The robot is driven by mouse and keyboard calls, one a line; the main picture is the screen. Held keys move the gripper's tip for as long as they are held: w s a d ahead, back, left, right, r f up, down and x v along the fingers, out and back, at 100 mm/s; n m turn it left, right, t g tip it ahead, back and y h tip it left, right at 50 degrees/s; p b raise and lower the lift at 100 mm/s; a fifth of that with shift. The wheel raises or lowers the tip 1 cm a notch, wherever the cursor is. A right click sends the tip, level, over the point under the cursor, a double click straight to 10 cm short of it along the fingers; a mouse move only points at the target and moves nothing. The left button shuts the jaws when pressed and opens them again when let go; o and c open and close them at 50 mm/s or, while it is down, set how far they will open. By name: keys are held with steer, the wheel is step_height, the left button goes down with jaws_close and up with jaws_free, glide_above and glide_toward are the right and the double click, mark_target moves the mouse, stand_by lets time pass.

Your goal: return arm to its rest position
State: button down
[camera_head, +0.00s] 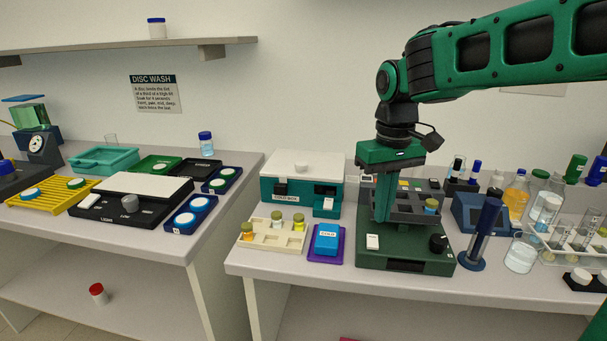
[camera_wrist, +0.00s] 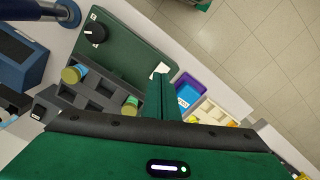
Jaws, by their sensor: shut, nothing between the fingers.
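My green arm (camera_head: 500,55) reaches in from the upper right in the head view and bends down over the right bench. In the wrist view the closed fingers (camera_wrist: 163,98) show over the device's edge, beside the grey block (camera_wrist: 98,92). Whether the fingertips touch the device I cannot tell. One vial (camera_head: 430,207) with a yellow cap stands in the block; the wrist view shows two vials there.
Left of the device are a blue block on a purple tray (camera_head: 342,243), a beige vial rack (camera_head: 252,241) and a teal cold box (camera_head: 265,190). Right stand a dark blue upright tool (camera_head: 484,230), a beaker (camera_head: 520,254) and bottles. A gap separates the two benches.

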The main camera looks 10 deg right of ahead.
steer(key=s+d+f+m, duration=0.4)
steer(key=s+d, duration=0.4)
steer(key=s, duration=0.3)
steer(key=s+d+f+m, duration=0.4)
steer(key=s+d, duration=0.4)
steer(key=s, duration=0.4)
steer(key=shift+d+f+m, duration=0.3)
steer(key=shift+d, duration=0.1)
steer(key=w+a+r+n, duration=0.5)
steer(key=w+n, duration=0.2)
steer(key=w, duration=0.1)
steer(key=w+a+r+n, duration=0.5)
steer(key=w+a+n, duration=0.1)
steer(key=w, duration=0.3)
steer(key=w+a+r+n, duration=0.6)
steer(key=w+n, duration=0.1)
steer(key=w, duration=0.2)
steer(key=shift+n, duration=0.4)
steer(key=shift+s, duration=0.2)
